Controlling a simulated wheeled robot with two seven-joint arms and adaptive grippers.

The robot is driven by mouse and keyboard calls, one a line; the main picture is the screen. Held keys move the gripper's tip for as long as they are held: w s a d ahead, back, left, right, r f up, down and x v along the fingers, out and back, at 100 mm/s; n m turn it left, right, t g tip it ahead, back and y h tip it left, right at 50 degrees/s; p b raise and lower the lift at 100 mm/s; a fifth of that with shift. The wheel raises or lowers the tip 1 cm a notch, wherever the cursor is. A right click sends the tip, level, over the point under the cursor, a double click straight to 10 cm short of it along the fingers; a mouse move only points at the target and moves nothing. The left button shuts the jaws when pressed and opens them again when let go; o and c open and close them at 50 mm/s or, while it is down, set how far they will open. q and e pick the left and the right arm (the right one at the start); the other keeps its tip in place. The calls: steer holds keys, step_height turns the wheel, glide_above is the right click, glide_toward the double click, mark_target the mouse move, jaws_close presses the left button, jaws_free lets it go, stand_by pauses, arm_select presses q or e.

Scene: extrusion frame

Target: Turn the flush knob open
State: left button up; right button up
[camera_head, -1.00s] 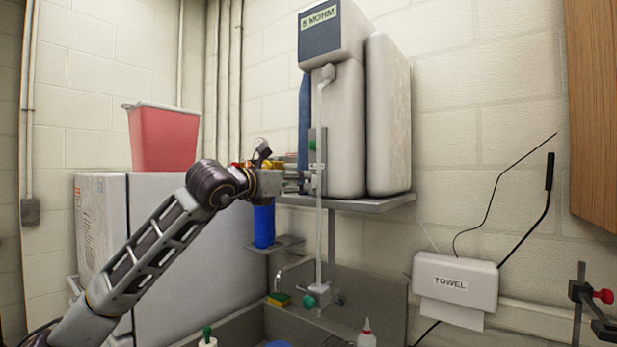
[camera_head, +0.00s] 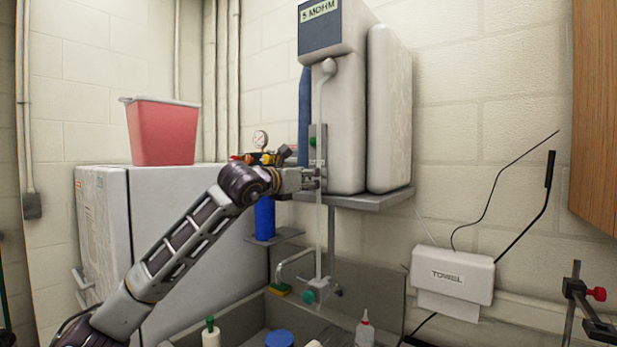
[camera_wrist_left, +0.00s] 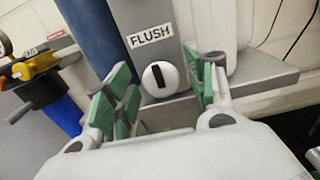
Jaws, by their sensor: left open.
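The flush knob (camera_wrist_left: 160,79) is a round white knob with a black bar mark that stands nearly upright, slightly tilted. It is on a grey panel under a FLUSH label (camera_wrist_left: 150,37). In the left wrist view, my left gripper (camera_wrist_left: 157,72) is open, with its green-padded fingers on either side of the knob in the picture. No contact can be made out. In the head view, my left gripper (camera_head: 311,180) is at the front of the white water purifier (camera_head: 341,130), and the knob cannot be made out there. My right gripper is not in view.
A thin vertical tube (camera_head: 331,230) runs down near my gripper to the sink (camera_head: 245,312). A blue cylinder (camera_head: 265,218) with a gauge and yellow fittings stands behind my left wrist. The purifier rests on a grey shelf (camera_head: 375,198). A towel dispenser (camera_head: 453,275) hangs at right.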

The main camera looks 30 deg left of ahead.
arm_select(q)
steer(key=shift+c, duration=0.3)
steer(key=c, duration=0.9)
